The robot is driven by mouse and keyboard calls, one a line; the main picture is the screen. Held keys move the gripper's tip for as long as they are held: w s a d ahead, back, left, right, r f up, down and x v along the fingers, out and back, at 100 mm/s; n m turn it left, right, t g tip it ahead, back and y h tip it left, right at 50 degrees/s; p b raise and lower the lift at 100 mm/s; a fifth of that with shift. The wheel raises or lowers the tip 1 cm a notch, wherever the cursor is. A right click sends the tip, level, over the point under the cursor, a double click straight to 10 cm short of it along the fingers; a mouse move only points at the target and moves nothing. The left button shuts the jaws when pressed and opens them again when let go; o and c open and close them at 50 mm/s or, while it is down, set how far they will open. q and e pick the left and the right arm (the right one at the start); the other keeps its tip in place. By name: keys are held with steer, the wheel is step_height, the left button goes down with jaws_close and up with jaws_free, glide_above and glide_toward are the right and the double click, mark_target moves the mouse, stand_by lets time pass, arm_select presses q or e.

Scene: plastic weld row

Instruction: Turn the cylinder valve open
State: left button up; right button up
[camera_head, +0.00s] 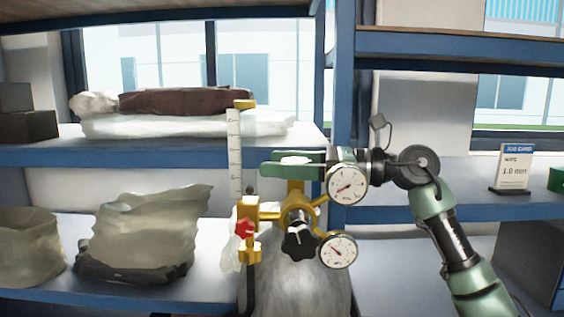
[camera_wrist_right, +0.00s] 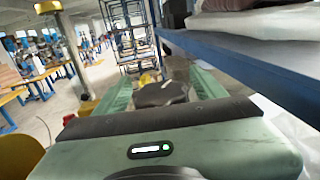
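The grey gas cylinder (camera_head: 295,285) stands upright at the bottom middle of the head view, with a brass regulator (camera_head: 295,207) on top. The regulator carries two round dials (camera_head: 346,184), a black knob (camera_head: 299,242), a red knob (camera_head: 244,229) and a clear scale tube (camera_head: 235,152). My right gripper (camera_head: 285,160) reaches from the right over the regulator. In the right wrist view a dark valve handwheel (camera_wrist_right: 160,94) lies between its two green fingers (camera_wrist_right: 163,88), close to both. I cannot tell whether they press on it. In the head view my gripper hides this handwheel. My left gripper is out of view.
Blue shelves (camera_head: 270,136) stand behind the cylinder, holding wrapped bundles (camera_head: 185,102) and clear bags (camera_head: 145,235). A small sign (camera_head: 514,167) stands on the right shelf. In the wrist view a blue shelf beam (camera_wrist_right: 245,65) runs close along the right; the workshop floor is open at the left.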

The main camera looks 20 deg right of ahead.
steer(key=c, duration=1)
steer(key=shift+c, duration=0.8)
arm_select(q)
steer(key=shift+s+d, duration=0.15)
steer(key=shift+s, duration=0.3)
